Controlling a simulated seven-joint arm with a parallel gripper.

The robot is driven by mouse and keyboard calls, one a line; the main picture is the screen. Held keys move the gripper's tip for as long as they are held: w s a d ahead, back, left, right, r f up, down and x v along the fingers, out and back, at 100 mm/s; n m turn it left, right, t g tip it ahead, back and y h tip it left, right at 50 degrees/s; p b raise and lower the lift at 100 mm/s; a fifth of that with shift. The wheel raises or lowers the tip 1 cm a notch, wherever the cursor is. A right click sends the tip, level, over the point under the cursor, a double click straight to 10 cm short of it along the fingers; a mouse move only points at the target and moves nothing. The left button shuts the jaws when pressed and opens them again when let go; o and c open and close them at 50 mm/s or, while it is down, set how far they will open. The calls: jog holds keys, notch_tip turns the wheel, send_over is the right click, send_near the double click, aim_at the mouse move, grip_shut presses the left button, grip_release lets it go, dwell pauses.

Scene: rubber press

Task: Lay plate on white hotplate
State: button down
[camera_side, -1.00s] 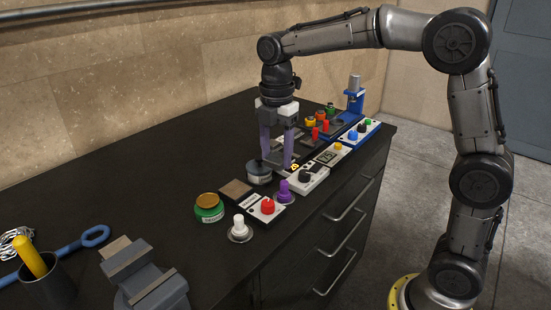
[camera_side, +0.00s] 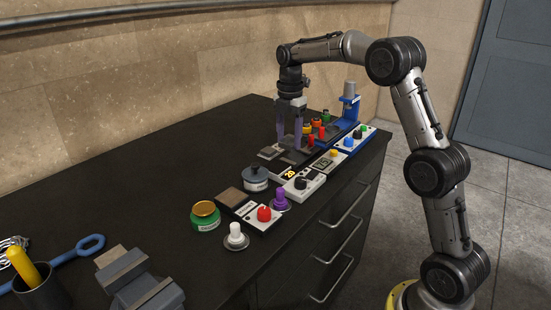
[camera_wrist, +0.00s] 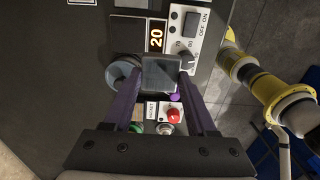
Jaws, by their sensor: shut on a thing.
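A dark grey square plate (camera_wrist: 163,72) is held between the tips of my gripper (camera_wrist: 162,75), between its two purple fingers. In the side view my gripper (camera_side: 289,148) points straight down at the back half of the bench, with the plate hard to make out there. A white unit (camera_wrist: 190,30) with a black knob, an OFF ON switch and a lit display reading 20 looks like the white hotplate. It also shows in the side view (camera_side: 314,178), in front of my gripper. The plate partly hides the knob area, and the hotplate's flat top is hard to make out.
A grey-lidded jar (camera_side: 255,179), a purple button (camera_side: 280,201), a white button (camera_side: 236,238), a red-knobbed unit (camera_side: 264,215) and a green jar (camera_side: 205,216) stand nearby. A blue stand (camera_side: 349,103) rises behind.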

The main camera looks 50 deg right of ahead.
send_over(275, 166)
jog(key=f, duration=0.6)
jog(key=shift+s+a+f, duration=0.1)
jog(key=shift+s+f, duration=0.05)
jog(key=shift+s, duration=0.05)
jog(key=shift+w+f, duration=0.1)
jog(key=shift+f, duration=1.55)
jog(key=shift+f, duration=0.2)
jog(key=shift+c, duration=1)
grip_release()
